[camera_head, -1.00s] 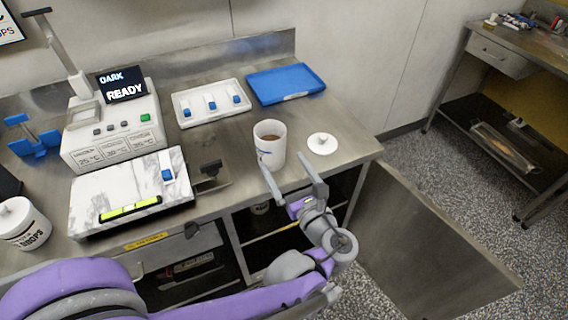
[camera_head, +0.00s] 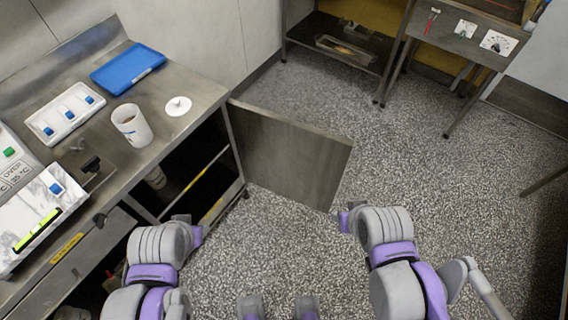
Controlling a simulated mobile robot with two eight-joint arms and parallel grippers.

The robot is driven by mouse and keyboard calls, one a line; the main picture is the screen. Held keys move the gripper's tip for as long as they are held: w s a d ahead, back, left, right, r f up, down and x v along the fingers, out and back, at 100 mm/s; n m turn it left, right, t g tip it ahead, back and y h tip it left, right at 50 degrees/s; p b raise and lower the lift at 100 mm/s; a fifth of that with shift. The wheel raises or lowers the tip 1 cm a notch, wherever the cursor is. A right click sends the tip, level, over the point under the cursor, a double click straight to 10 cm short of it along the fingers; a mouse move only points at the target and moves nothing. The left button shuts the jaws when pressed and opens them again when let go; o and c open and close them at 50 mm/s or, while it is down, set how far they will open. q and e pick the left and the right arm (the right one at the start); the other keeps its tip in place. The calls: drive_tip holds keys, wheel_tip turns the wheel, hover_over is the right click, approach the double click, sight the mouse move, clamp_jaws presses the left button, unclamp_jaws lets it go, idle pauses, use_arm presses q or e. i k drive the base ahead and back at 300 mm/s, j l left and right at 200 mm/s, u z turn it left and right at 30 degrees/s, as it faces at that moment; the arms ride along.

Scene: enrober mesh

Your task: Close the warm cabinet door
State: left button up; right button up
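The warm cabinet door (camera_head: 290,155) is a flat grey metal panel standing wide open. It juts out over the floor from the right end of the counter, with its hinge side by the cabinet's right corner. The cabinet opening (camera_head: 190,165) is dark, with a shelf edge inside. My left arm shows at the lower left, in front of the cabinet, and my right arm at the lower right, beyond the door's free edge. Neither gripper's fingers can be made out. No visible part of my arms clearly touches the door.
Speckled floor (camera_head: 430,200) is clear right of the door. Another metal table (camera_head: 470,45) stands at the back right.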

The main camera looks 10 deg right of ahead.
sight(301, 162)
drive_tip(key=k, duration=0.9)
drive_tip(key=k+u, duration=0.1)
drive_tip(key=u, duration=0.35)
drive_tip(key=k+u, duration=0.1)
drive_tip(key=u, duration=0.4)
drive_tip(key=k+j+u, duration=0.1)
drive_tip(key=u, duration=0.35)
drive_tip(key=l+u, duration=0.1)
drive_tip(key=u, duration=0.3)
drive_tip(key=l+u, duration=0.15)
drive_tip(key=u, duration=0.3)
drive_tip(key=l+u, duration=0.15)
drive_tip(key=u, duration=0.25)
drive_tip(key=k+l, duration=0.1)
drive_tip(key=l, duration=0.5)
drive_tip(key=k+l, duration=0.15)
drive_tip(key=l, duration=0.4)
drive_tip(key=k+l, duration=0.1)
drive_tip(key=l, duration=0.5)
drive_tip(key=k+l, duration=0.1)
drive_tip(key=l, duration=0.45)
drive_tip(key=k+l, duration=0.1)
drive_tip(key=l, duration=0.5)
drive_tip(key=k+l, duration=0.15)
drive_tip(key=l, duration=0.45)
drive_tip(key=k+l, duration=0.1)
drive_tip(key=l, duration=0.45)
drive_tip(key=k+l, duration=0.1)
drive_tip(key=l, duration=0.5)
drive_tip(key=u, duration=0.05)
